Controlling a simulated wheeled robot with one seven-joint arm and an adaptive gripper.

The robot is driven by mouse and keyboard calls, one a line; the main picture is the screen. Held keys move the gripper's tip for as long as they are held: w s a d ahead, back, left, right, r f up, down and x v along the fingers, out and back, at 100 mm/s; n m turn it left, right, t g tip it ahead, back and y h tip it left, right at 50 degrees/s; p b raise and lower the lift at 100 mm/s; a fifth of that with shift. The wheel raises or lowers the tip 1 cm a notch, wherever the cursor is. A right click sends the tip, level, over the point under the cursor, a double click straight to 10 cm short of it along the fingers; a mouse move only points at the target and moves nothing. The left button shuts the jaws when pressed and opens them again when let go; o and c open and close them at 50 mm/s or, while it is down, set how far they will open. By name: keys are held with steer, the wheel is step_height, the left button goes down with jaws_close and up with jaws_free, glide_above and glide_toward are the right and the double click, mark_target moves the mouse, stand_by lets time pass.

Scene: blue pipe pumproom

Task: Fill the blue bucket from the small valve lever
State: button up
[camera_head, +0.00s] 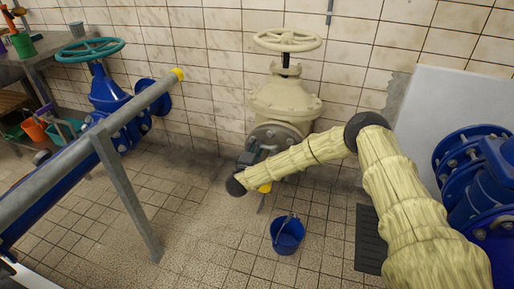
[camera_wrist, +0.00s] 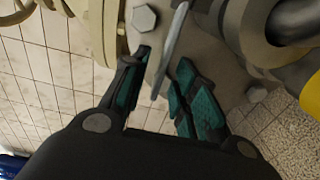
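The blue bucket (camera_head: 287,236) stands upright on the tiled floor, below and right of my gripper (camera_head: 250,160). Its inside is too dark to tell whether it holds water. In the head view my gripper is at the base of the large cream valve (camera_head: 285,100), mostly hidden by my wrist. In the wrist view my gripper (camera_wrist: 164,60) is open, with teal pads on both fingers. A thin grey metal lever (camera_wrist: 170,48) passes between the fingers, with gaps visible beside it. A yellow part (camera_wrist: 311,98) lies to the right; it also shows below my wrist in the head view (camera_head: 265,188).
A grey railing (camera_head: 110,165) and a blue pipe valve with a green handwheel (camera_head: 90,50) stand at the left. Large blue flanged pipework (camera_head: 480,175) is at the right, near a dark floor grate (camera_head: 369,240). The floor around the bucket is clear.

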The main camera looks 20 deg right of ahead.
steer(key=shift+x, duration=0.85)
jaws_close()
